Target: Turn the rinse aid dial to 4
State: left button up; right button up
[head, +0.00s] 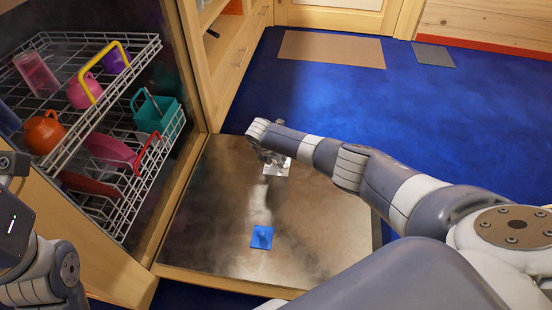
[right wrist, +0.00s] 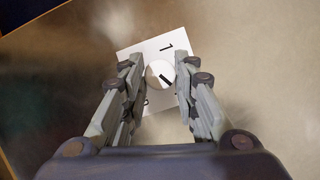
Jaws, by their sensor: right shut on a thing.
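The rinse aid dial (right wrist: 160,73) is a round pale knob with a black mark, on a white plate (right wrist: 172,46) with black numerals. A "1" is readable at the plate's upper part; the other numerals are mostly hidden by my fingers. In the head view the white plate (head: 277,167) lies on the inner face of the open dishwasher door (head: 205,215). My right gripper (right wrist: 160,88) is over the plate, its fingers on both sides of the dial and shut on it. Part of my left arm shows at the left edge of the head view; its fingertips cannot be made out.
A blue square piece (head: 261,237) sits on the door nearer to me. The dishwasher's upper rack (head: 70,125) and lower rack (head: 130,200) hold cups and other dishes at the left. The blue floor (head: 330,115) beyond the door is open, with a brown mat (head: 332,47).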

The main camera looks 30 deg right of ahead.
jog(key=o, duration=1)
jog(key=v, duration=1.2)
jog(key=shift+f, duration=0.1)
